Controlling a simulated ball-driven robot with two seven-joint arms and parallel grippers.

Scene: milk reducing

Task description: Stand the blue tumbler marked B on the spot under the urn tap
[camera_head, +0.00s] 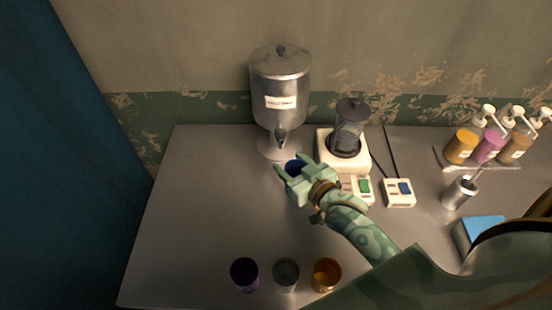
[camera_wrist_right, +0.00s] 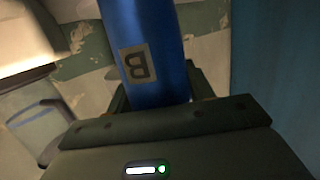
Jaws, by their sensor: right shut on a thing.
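The metal urn (camera_head: 281,88) stands at the back of the table with its tap (camera_head: 280,138) facing front. My right gripper (camera_head: 290,168) is shut on the blue tumbler (camera_head: 294,167) just in front of and slightly right of the urn base. In the right wrist view the blue tumbler (camera_wrist_right: 145,50) shows the B label (camera_wrist_right: 135,62), held between the fingers. The gripper hides most of the tumbler and the spot under the tap in the head view, so I cannot tell whether the tumbler touches the table. My left gripper is not in view.
A blender on a white base (camera_head: 343,150) stands right of the urn, with two switch boxes (camera_head: 399,193) in front. Purple (camera_head: 244,274), clear (camera_head: 286,275) and amber (camera_head: 326,273) tumblers stand at the front. Pump bottles (camera_head: 489,146) and a metal cup (camera_head: 459,193) are at right. The left table is clear.

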